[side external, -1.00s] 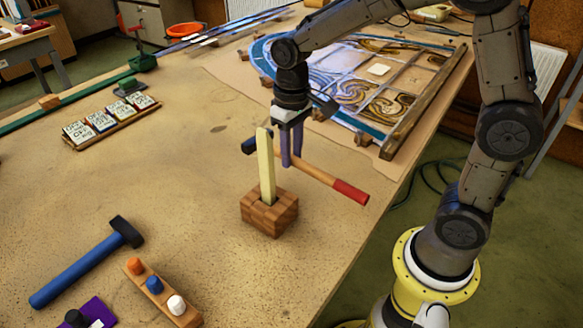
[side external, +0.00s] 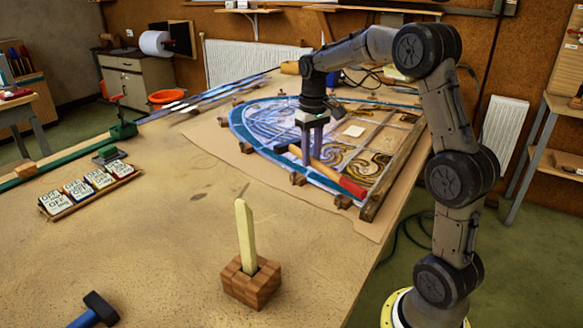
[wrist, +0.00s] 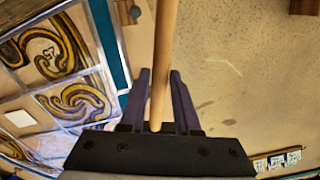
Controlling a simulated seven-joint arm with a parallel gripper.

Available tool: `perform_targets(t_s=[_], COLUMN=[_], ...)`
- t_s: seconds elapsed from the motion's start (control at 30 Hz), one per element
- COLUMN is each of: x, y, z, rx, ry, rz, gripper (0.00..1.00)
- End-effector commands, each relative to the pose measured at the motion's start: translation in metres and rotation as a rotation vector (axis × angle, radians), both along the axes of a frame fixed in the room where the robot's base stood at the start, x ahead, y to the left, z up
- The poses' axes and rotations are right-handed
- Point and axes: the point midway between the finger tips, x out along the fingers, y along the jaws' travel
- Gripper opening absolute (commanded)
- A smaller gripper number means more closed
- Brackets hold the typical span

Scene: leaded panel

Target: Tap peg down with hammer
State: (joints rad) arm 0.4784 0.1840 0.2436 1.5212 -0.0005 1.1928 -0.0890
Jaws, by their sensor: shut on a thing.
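A pale, tapered peg (side external: 245,235) stands upright, slightly tilted, in a brown wooden block (side external: 250,283) near the front middle of the bench in the side view. My gripper (side external: 307,155) is shut on the hammer (side external: 330,173), which has a wooden handle with a red end and a dark head at the left. It holds the hammer over the near edge of the leaded panel, well behind the peg. In the wrist view the handle (wrist: 164,60) runs between the fingers of my gripper (wrist: 160,85); the hammer head is not clearly visible there.
The leaded panel (side external: 270,115) lies on brown paper, with wooden blocks along its edge. A rack of labelled tags (side external: 90,190) is at left. Another hammer, blue-handled (side external: 92,312), lies at the front left. The bench between the peg block and the tags is clear.

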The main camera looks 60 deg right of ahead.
Motion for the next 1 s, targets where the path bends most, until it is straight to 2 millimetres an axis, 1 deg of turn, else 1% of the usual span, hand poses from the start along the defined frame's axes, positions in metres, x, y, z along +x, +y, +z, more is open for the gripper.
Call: perform_targets(t_s=[0.03,0.13,0.5,0.6,1.0], x=[-0.003,-0.006,-0.006,-0.006,-0.006], y=[-0.006,-0.011,-0.012,-0.011,-0.011], z=[-0.001,-0.004,-0.034,-0.039,-0.041], rx=[0.000,0.002,0.001,0.001,0.000], ry=[0.000,0.002,0.003,0.002,0.001], rz=[-0.016,-0.031,-0.032,-0.032,-0.031], gripper=[0.00,0.00,0.00,0.00,0.00])
